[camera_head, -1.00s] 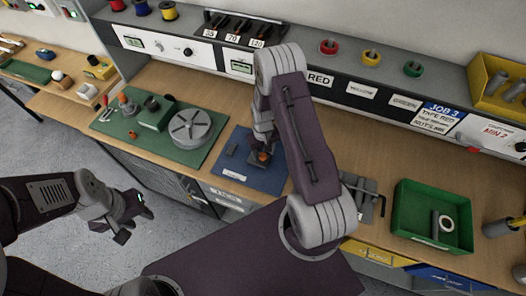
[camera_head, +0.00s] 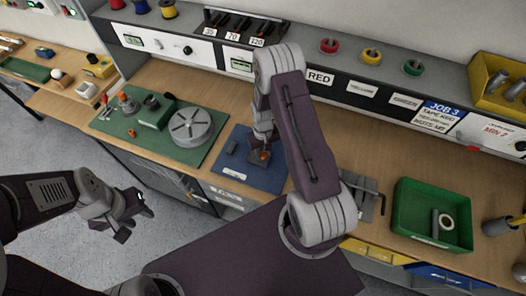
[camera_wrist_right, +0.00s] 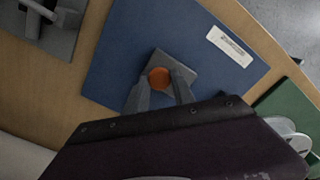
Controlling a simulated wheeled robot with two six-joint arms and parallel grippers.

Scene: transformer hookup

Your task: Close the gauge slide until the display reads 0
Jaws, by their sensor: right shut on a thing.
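The gauge lies on a blue mat (camera_head: 272,178), with a grey plate and an orange knob (camera_wrist_right: 159,78) on it. The knob also shows in the head view (camera_head: 264,155). A small dark block (camera_head: 231,146) sits to its left on the mat. My right gripper (camera_wrist_right: 160,86) is shut on the orange knob, its fingers coming down on either side of it. A small lit display (camera_head: 241,65) is on the shelf front behind the mat; its figures are too small to read. My left gripper (camera_head: 130,222) hangs empty in front of the bench, its fingers apart.
A green mat (camera_head: 128,133) with a grey round disc (camera_head: 191,127) lies left of the blue mat. A green bin (camera_head: 407,211) with a tape roll stands on the right. Grey tools (camera_head: 366,197) lie between. Bare bench top shows behind the blue mat.

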